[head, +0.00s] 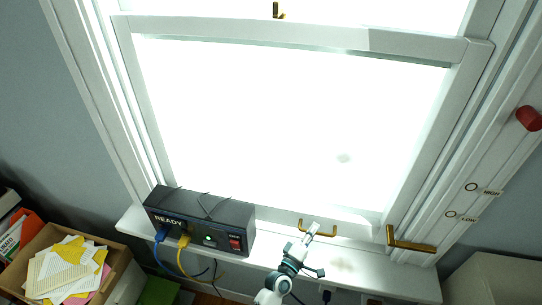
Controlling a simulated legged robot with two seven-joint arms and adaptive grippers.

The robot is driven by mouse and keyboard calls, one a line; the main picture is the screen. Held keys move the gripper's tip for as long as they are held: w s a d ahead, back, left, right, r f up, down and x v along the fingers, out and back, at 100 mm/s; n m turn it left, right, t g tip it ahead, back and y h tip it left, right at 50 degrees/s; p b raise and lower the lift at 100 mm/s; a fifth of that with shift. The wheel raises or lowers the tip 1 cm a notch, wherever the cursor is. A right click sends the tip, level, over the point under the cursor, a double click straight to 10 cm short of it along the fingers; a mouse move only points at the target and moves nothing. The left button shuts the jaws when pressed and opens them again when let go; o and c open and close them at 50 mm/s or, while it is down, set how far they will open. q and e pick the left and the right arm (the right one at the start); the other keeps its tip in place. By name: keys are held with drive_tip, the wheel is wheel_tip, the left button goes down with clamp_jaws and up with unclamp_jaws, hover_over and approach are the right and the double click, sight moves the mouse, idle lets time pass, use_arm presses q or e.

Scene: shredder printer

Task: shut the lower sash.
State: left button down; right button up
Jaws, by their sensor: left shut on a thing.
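The lower sash (140,95) is a white frame around a bright pane. Its bottom rail (355,222) is close above the white sill (395,280); I cannot tell whether they touch. A brass handle (303,226) is on the bottom rail. My left gripper (312,229) reaches up from the bottom and is shut on this handle, partly covering it. My right gripper is not in view.
A black box (200,222) marked READY, with blue and yellow cables, stands on the sill at left. A brass L-shaped piece (410,241) is at right. A red knob (528,118) and HIGH and LOW rings are on the right casing. A paper-filled carton (115,262) is lower left.

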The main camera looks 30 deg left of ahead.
use_arm(q)
drive_tip(key=shift+d+f, duration=0.4)
drive_tip(key=shift+d, duration=0.2)
drive_tip(key=shift+f+b, duration=0.85)
drive_tip(key=shift+f, duration=0.15)
drive_tip(key=c, duration=1.4)
unclamp_jaws()
drive_tip(key=shift+d, duration=0.1)
drive_tip(key=o, duration=0.4)
drive_tip(key=shift+d, duration=0.2)
drive_tip(key=shift+o, duration=0.5)
drive_tip(key=shift+d+r, duration=0.15)
drive_tip(key=shift+d, duration=0.2)
